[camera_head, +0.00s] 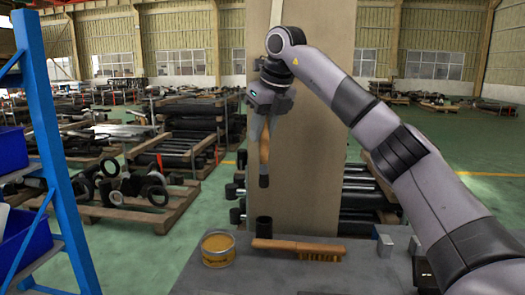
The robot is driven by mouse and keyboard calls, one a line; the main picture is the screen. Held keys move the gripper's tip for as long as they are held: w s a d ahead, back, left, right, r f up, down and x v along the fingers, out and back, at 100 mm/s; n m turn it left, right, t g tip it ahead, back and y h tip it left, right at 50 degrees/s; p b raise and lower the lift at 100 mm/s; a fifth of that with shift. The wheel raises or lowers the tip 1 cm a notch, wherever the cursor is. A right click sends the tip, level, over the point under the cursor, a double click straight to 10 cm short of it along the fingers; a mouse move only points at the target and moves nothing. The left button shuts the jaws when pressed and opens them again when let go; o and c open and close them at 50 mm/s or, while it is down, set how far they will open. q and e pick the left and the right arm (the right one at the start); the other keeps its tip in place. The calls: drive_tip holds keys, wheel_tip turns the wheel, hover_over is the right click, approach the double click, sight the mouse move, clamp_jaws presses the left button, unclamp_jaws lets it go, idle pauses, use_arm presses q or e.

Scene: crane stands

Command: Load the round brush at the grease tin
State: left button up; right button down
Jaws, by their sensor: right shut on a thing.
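The round brush (264,150) has an orange-brown handle and a dark tip, and it hangs upright with the tip down. My right gripper (263,130) is shut on the upper part of its handle. The grease tin (217,254) is a round yellow tin at the left end of the grey bench, and its inside looks yellowish. The brush tip is in the air, clear above the bench, to the right of the tin in the picture. My left gripper is not in view.
A black cylinder (264,227) stands on the bench (240,281) below the brush tip in the picture. A flat wooden brush (300,248) lies beside the tin. Metal blocks (385,245) stand further right. A tall beige panel (310,130) rises behind; a blue rack (50,150) is left.

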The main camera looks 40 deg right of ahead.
wheel_tip(320, 180, up, 3)
drive_tip(key=shift+r+p, duration=0.15)
drive_tip(key=shift+p, duration=0.15)
drive_tip(key=shift+r, duration=0.15)
drive_tip(key=shift+w+a+p, duration=0.2)
drive_tip(key=shift+a+p, duration=0.05)
drive_tip(key=shift+p, duration=0.05)
drive_tip(key=w+a+f+p, duration=0.2)
drive_tip(key=w+a+f, duration=0.1)
drive_tip(key=a+f, duration=0.8)
wheel_tip(320, 180, down, 4)
drive_tip(key=shift+f, duration=0.6)
idle(1.0)
drive_tip(key=shift+a, duration=0.1)
idle(1.0)
